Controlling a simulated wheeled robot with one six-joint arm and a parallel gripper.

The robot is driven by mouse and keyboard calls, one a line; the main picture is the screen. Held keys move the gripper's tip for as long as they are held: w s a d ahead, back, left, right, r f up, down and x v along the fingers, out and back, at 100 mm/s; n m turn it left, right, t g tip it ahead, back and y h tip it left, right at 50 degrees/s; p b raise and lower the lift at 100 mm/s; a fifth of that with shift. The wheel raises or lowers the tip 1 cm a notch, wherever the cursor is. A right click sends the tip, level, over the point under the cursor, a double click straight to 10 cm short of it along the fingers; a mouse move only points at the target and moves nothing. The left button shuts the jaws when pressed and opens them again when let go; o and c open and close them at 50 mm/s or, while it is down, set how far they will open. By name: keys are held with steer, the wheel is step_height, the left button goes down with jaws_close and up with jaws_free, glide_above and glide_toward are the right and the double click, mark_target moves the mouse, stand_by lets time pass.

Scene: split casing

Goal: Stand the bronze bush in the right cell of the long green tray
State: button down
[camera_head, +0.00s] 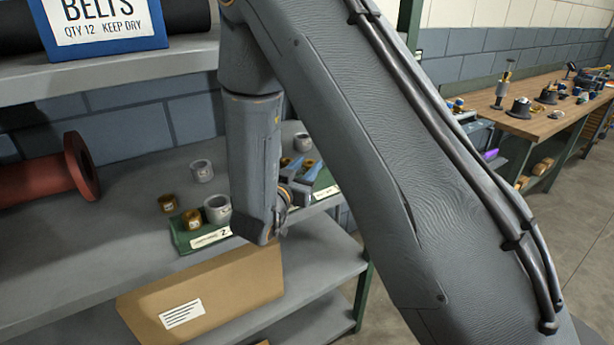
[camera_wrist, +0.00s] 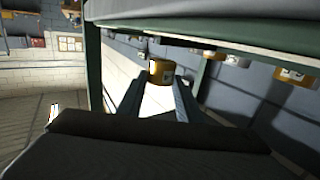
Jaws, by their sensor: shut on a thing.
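My gripper (camera_wrist: 160,84) is shut on a bronze bush (camera_wrist: 161,71), which sits between the fingertips in the wrist view. In the head view the gripper (camera_head: 306,168) is at the right part of the shelf, over the green tray's right end (camera_head: 334,183). A bronze piece (camera_head: 309,163) shows at its fingertips. The green tray's left end (camera_head: 180,243) holds a bronze bush (camera_head: 193,219) and a grey bush (camera_head: 217,209). My arm hides the stretch between the ends, so I cannot tell whether this is one tray or two. The right cell's floor is hidden.
A loose bronze bush (camera_head: 168,203) and a grey bush (camera_head: 202,171) stand on the shelf behind the left end. Another grey bush (camera_head: 302,142) is behind my gripper. A red spool (camera_head: 82,166) lies at left. The upper shelf (camera_head: 110,72) overhangs the back.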

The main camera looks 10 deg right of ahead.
steer(key=shift+f+p, duration=0.3)
steer(key=shift+f, duration=1.35)
steer(key=c, duration=1.3)
jaws_free()
steer(key=shift+f, duration=0.15)
steer(key=shift+o, duration=0.2)
steer(key=shift+s+a, duration=0.15)
steer(key=b+v, duration=0.1)
steer(key=v, duration=0.4)
steer(key=b+v, duration=0.1)
steer(key=v, duration=0.5)
steer(key=shift+s+a+r+b, duration=0.15)
steer(key=shift+s+r+b, duration=0.05)
steer(key=shift+b, duration=0.2)
